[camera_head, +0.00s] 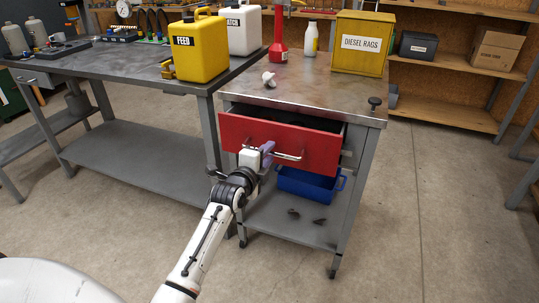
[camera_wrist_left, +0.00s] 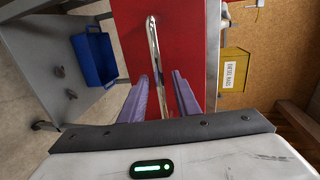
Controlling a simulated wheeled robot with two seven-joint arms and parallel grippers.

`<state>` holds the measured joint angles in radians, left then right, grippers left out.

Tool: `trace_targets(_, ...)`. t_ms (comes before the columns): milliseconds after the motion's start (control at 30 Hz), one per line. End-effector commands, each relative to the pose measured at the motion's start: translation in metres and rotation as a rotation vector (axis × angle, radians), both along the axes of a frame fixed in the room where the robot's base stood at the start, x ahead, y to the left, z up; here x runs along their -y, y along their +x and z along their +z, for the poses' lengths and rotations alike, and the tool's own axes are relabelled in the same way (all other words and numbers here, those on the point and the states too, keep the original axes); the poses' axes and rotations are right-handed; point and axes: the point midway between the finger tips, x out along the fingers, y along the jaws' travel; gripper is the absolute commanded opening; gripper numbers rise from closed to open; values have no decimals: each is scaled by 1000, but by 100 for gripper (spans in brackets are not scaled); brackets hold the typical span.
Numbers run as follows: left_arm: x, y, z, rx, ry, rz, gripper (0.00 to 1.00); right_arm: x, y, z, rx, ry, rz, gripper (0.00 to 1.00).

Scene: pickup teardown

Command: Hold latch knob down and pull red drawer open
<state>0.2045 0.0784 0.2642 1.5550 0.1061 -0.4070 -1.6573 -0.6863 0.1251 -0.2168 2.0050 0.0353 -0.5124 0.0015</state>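The red drawer (camera_head: 285,143) is partly open; a dark gap shows behind its top edge. Its front fills the middle of the left wrist view (camera_wrist_left: 185,40). The drawer has a silver bar handle (camera_head: 288,157). My left gripper (camera_head: 266,151) is at the handle's left part. In the left wrist view the handle bar (camera_wrist_left: 154,45) runs between the two purple fingers, with visible space on both sides, so the gripper looks open around it. A black knob (camera_head: 374,102), which looks like the latch knob, stands on the cabinet top's right front corner. My right gripper is not in view.
A blue bin (camera_head: 309,186) sits on the shelf below the drawer, with small dark pieces (camera_head: 294,212) near it. A small pale object (camera_head: 269,79), a red bottle, a white bottle and a yellow rags box (camera_head: 361,60) stand on the cabinet top. Floor to the right is clear.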

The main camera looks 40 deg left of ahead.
Motion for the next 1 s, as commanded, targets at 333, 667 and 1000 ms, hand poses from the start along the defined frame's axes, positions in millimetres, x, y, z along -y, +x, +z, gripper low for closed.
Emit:
trace_targets(333,-4,16,-3,0,0,1,29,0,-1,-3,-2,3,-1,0)
trace_targets(667,-4,16,-3,0,0,0,0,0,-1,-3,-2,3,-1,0)
trace_targets(1000,2,14,-3,-1,0,-8,0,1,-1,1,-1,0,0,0)
